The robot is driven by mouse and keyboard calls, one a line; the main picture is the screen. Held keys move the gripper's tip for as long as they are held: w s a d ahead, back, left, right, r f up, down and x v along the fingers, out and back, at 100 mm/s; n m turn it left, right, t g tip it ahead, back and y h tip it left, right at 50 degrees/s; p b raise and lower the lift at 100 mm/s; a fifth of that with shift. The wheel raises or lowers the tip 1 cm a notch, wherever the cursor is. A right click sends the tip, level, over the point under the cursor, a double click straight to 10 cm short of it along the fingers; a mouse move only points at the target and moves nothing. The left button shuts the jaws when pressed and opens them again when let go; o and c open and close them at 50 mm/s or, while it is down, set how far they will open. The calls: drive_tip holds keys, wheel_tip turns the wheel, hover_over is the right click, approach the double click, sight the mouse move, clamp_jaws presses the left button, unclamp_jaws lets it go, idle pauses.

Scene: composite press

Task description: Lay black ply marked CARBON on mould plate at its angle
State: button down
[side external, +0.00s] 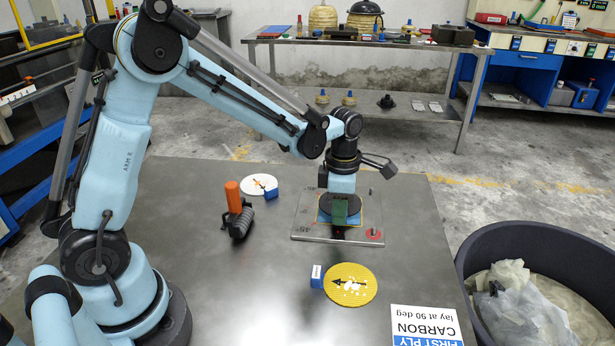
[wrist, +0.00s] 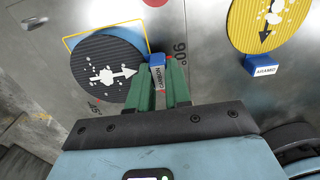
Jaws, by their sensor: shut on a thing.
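My gripper (side external: 339,226) is over the mould plate (side external: 307,226), its green fingers shut on the blue tab marked CARBON (wrist: 157,76). The black ply (wrist: 92,62), a round ribbed disc with a white arrow and white spots, extends from that tab in the wrist view. Its arrow points toward the tab, on the side of the plate's 90° mark (wrist: 180,52). A yellow outline (wrist: 76,38) shows past part of the ply's edge. I cannot tell whether the ply touches the plate. In the side view my gripper hides much of this area.
A yellow ply (side external: 363,277) with a blue tab lies in front of the plate. A white ply (side external: 250,187) lies behind left, near an orange-handled roller (side external: 237,212). A card (side external: 425,325) reads first ply CARBON, lay at 90 deg. A dark bin (side external: 470,262) stands right.

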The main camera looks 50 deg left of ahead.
drive_tip(key=shift+f, duration=0.85)
drive_tip(key=shift+f, duration=0.1)
drive_tip(key=c, duration=1.1)
unclamp_jaws()
drive_tip(key=shift+o, duration=0.2)
wheel_tip(320, 180, up, 12)
drive_tip(key=s+m+t, duration=0.3)
drive_tip(key=s+m, duration=0.3)
drive_tip(key=m, duration=0.7)
drive_tip(key=s+m+t, duration=0.4)
drive_tip(key=s+m, duration=0.2)
drive_tip(key=m, duration=0.8)
drive_tip(key=shift+s+a+r, duration=0.2)
drive_tip(key=shift+s+a, duration=0.1)
drive_tip(key=shift+a, duration=0.15)
